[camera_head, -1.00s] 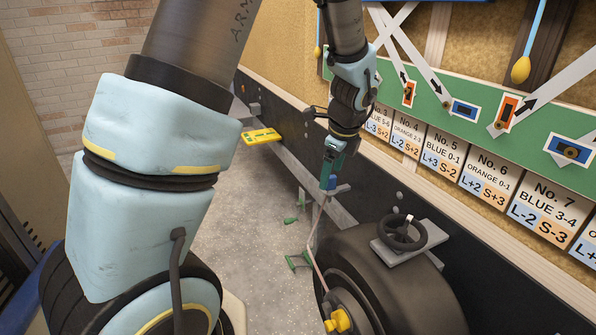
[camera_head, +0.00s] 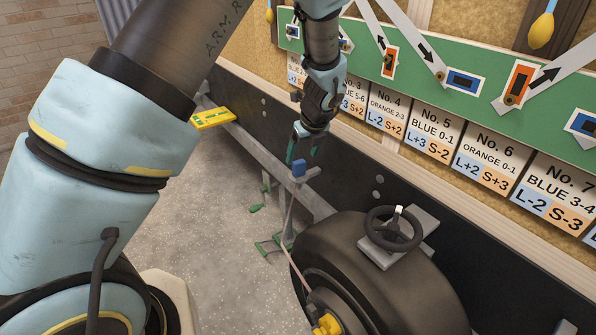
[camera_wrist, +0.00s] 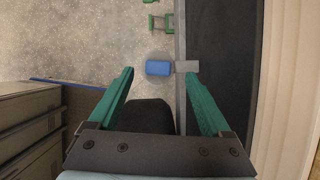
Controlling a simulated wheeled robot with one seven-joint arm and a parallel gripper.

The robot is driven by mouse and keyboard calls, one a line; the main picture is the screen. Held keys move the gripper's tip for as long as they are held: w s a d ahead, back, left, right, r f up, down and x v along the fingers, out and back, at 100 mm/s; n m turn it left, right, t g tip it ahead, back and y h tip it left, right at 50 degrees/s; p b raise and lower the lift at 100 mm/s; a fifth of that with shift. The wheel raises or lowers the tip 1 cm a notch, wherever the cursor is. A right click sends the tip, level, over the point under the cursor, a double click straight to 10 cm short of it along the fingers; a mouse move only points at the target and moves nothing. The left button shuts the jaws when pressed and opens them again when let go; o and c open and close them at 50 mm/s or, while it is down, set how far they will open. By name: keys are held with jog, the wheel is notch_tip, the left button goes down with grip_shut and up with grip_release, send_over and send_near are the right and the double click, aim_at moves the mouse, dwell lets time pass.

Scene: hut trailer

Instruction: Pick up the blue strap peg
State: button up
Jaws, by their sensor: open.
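The blue strap peg (camera_head: 299,168) is a small blue block at the top end of a thin pinkish strap (camera_head: 290,215), beside a grey bracket on the dark rail. In the wrist view the blue peg (camera_wrist: 158,68) lies just beyond the fingertips, between their lines, with the grey bracket (camera_wrist: 187,66) at its right. My gripper (camera_head: 303,154) has green fingers spread apart, close above the peg. In the wrist view my gripper (camera_wrist: 160,74) is open with nothing held between its fingers. I cannot tell whether a finger touches the peg.
A black wheel (camera_head: 375,270) with a small handwheel (camera_head: 394,230) stands right of the peg. A yellow piece (camera_head: 212,118) sits on the rail at left. Green clamps (camera_head: 268,246) hang below the rail. A labelled green board (camera_head: 430,87) lines the wall.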

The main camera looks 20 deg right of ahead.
aim_at(299, 162)
jog(key=shift+p+x, duration=0.65)
jog(key=shift+x, duration=1.9)
jog(key=shift+s+a, duration=0.1)
grip_shut()
